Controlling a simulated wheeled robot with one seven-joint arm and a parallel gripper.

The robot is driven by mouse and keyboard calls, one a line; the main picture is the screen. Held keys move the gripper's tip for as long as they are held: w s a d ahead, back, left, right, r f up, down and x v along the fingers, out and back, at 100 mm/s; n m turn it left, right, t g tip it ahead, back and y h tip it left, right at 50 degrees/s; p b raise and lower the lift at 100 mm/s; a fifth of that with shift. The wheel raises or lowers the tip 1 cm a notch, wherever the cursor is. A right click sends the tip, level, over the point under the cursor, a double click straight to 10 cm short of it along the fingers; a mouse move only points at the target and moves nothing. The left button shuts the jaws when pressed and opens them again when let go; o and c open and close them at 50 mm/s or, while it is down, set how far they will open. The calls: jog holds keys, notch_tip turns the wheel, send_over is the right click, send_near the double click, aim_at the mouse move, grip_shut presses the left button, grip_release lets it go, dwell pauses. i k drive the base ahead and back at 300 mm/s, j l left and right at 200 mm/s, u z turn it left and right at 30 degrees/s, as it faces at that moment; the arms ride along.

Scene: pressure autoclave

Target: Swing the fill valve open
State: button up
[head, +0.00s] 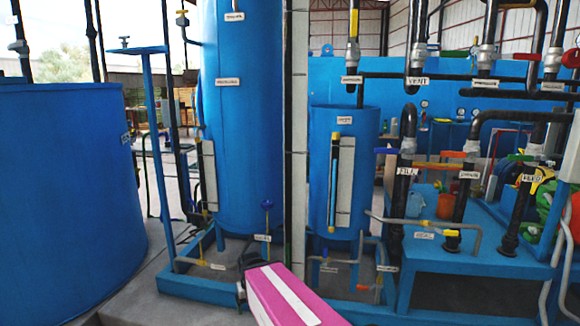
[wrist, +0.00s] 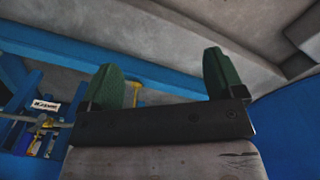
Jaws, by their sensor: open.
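In the head view, a label reading FILL (head: 407,171) is on a black vertical pipe right of centre. A blue lever (head: 386,151) sticks out to the left just above this label, lying about level. I take it for the fill valve's handle. My gripper (wrist: 164,80) is open in the wrist view, its two green fingers wide apart with nothing between them. In the head view my pink and white arm part is low at the centre, well below and left of the lever. The fill valve cannot be made out in the wrist view.
An orange lever (head: 437,165) sits close to the right of the FILL pipe. A blue tank (head: 368,130) with a gauge stands left of it, and a taller blue tank (head: 240,140) farther left. A blue skid (head: 470,258) fills the lower right. The wrist view shows a small label (wrist: 46,105).

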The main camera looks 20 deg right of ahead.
aim_at(378, 150)
jog(key=z, duration=1.6)
jog(key=k+j+z, duration=0.15)
jog(key=k+j, duration=0.1)
jog(key=j, duration=0.1)
